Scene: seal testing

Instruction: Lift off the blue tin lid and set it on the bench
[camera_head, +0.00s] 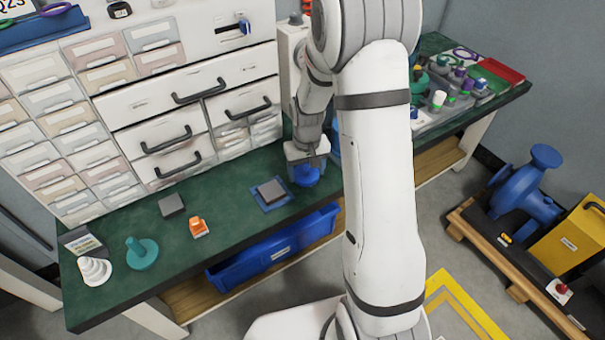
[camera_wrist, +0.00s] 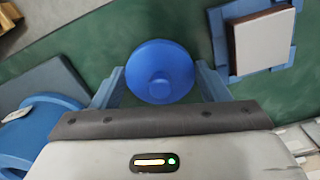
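The blue lid (camera_wrist: 160,66), round with a small knob on top, shows at the middle of the wrist view, above the green bench. My gripper (camera_wrist: 160,70) has one finger on each side of it, the fingertips against its rim. In the head view my gripper (camera_head: 306,160) points down near the bench's front edge, with the blue lid (camera_head: 306,175) just below it. Whether the lid touches the bench is hard to tell. A larger blue body with a white label, seemingly the tin (camera_wrist: 30,135), is partly cut off at the left of the wrist view.
A blue square tray (camera_head: 262,205) holding a grey block (camera_head: 271,190) lies left of the lid on the green bench (camera_head: 225,215). Drawers (camera_head: 180,110) rise behind.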

